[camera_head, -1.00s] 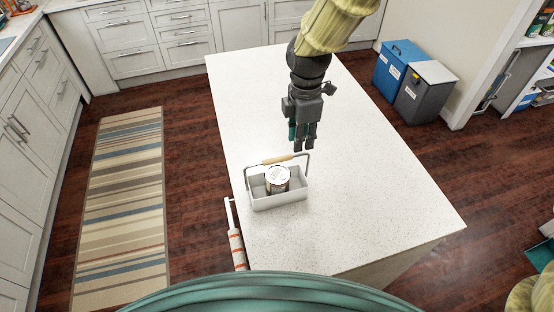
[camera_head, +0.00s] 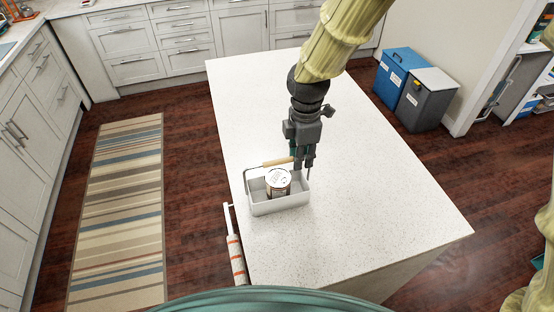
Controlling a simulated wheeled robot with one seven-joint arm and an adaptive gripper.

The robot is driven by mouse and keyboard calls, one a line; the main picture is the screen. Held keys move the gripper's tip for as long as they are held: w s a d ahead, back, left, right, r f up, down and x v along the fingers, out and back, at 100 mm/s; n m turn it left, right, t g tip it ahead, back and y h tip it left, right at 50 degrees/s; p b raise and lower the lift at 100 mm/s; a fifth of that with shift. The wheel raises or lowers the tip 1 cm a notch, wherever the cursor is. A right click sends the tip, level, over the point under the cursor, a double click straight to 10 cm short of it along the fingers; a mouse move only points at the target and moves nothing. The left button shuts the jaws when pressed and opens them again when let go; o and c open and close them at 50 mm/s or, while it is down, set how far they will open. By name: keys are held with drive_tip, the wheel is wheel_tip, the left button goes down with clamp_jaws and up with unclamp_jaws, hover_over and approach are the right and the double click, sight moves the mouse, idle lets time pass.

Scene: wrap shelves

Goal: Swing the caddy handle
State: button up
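A white caddy (camera_head: 281,207) sits near the left edge of the white counter. A can with a pale lid (camera_head: 278,179) stands inside it. The caddy's handle (camera_head: 276,162) is upright, with a light wooden grip across the top and a thin metal side. My gripper (camera_head: 304,172) points down at the handle's right end, at the caddy's back right corner. Its fingers look apart. They cover the handle's right metal side, so I cannot tell whether they touch it.
The counter (camera_head: 370,195) is bare to the right of and behind the caddy. A rolled striped item on a rail (camera_head: 236,258) hangs at the counter's left edge. Blue (camera_head: 391,70) and grey bins (camera_head: 424,100) stand on the floor at the right.

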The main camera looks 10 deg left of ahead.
drive_tip(key=shift+c, duration=1)
